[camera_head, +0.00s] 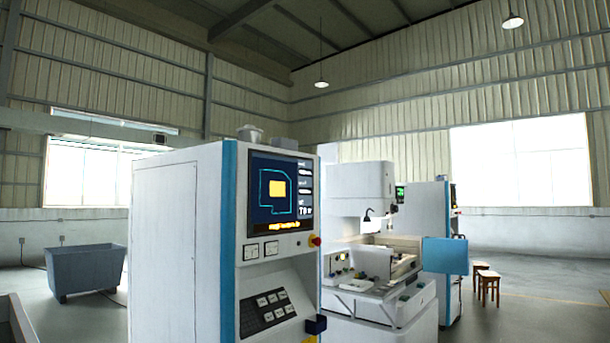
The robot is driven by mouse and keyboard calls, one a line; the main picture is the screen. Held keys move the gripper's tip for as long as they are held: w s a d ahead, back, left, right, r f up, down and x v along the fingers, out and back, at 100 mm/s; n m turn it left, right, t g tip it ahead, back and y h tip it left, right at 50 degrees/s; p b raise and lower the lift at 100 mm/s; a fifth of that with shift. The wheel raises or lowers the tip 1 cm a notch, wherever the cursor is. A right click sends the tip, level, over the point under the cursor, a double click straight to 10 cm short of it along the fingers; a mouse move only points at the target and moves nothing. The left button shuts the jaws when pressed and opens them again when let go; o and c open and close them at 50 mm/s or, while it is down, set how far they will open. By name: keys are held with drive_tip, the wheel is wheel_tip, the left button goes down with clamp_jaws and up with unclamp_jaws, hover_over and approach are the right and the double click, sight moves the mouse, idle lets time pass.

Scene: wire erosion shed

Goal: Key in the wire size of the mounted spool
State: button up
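A white control cabinet (178,240) with blue edges stands close in front of me. Its screen (279,194) shows a yellow square, a cyan outline, readouts at the right and an orange text line too small to read. Below it is a sloped dark key panel (268,306) with several pale keys, their labels unreadable. A red knob (315,241) sits beside the screen's lower right corner. The wire-cutting machine (362,192) stands behind to the right. I cannot make out a mounted spool or its size. My gripper is not in view.
A grey bin (86,270) stands on the floor at the left. A blue panel (445,255) and wooden stools (488,284) are at the right, near a second cabinet (424,208). Open floor (550,290) lies at the far right.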

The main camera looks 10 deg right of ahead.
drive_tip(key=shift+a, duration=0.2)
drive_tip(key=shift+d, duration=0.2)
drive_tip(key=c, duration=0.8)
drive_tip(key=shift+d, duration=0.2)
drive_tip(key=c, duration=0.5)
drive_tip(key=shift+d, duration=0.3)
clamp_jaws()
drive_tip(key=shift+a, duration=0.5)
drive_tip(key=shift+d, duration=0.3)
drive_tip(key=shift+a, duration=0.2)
